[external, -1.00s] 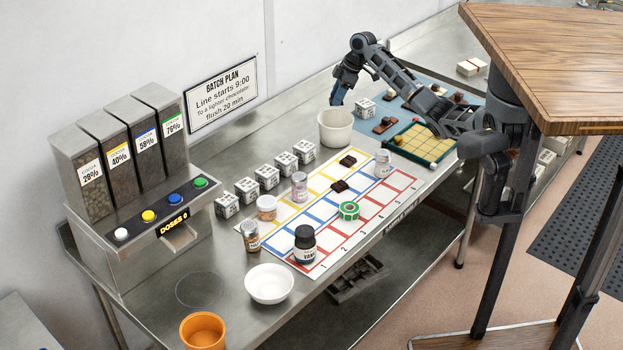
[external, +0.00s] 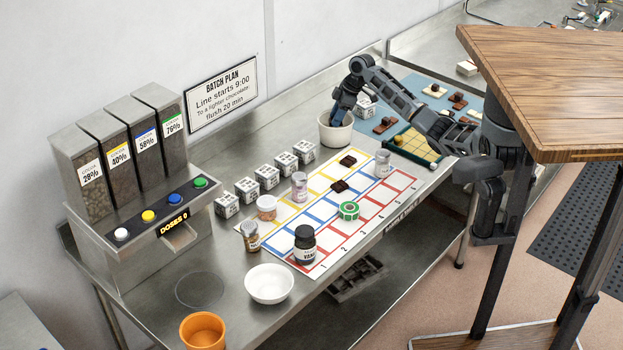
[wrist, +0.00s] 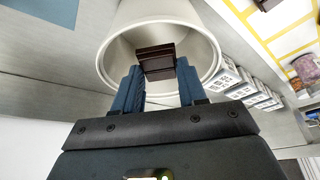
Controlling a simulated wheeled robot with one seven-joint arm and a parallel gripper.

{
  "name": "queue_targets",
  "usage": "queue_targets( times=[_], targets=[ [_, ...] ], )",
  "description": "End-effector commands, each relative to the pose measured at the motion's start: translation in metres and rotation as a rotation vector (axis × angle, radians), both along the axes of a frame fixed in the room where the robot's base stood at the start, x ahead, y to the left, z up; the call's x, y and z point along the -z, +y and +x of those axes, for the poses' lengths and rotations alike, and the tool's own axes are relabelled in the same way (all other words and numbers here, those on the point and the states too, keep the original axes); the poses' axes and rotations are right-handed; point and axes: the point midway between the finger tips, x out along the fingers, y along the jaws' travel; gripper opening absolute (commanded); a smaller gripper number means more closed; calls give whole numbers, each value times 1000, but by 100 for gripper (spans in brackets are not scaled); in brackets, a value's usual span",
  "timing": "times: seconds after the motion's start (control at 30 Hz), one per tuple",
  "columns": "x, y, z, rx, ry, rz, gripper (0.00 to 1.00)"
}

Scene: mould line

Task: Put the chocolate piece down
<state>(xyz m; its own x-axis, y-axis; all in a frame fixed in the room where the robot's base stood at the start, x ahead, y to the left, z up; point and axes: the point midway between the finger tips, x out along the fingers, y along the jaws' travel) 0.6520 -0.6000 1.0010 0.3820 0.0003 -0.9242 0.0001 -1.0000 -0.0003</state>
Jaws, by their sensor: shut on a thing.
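The chocolate piece (wrist: 155,61) is dark brown and blocky. In the wrist view it sits between the two blue fingers of my gripper (wrist: 157,80), which is shut on it. Behind it in that view is the open mouth of a white tub (wrist: 113,62). In the external view my gripper (external: 335,118) points down at the mouth of the white tub (external: 336,134). The fingertips and the chocolate piece are hidden there by the tub's rim. I cannot tell how far the piece is above the tub's floor.
A grid mat (external: 380,192) with two dark chocolates, jars and a green roll lies in front of the tub. Several white marked cubes (external: 267,176) line its back edge. A green tray (external: 413,148) and blue mat (external: 441,91) lie to the right. A white bowl (external: 269,284) stands at the front.

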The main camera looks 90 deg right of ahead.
Motion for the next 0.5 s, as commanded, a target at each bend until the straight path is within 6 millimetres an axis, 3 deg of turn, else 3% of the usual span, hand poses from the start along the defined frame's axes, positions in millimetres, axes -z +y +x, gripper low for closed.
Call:
queue_targets(
  times=[0.2,0.23,0.5],
  targets=[
    [0,0,0,0,0,0,12],
    [0,0,0,0,0,0,43],
    [0,0,0,0,0,0,69]
  ],
)
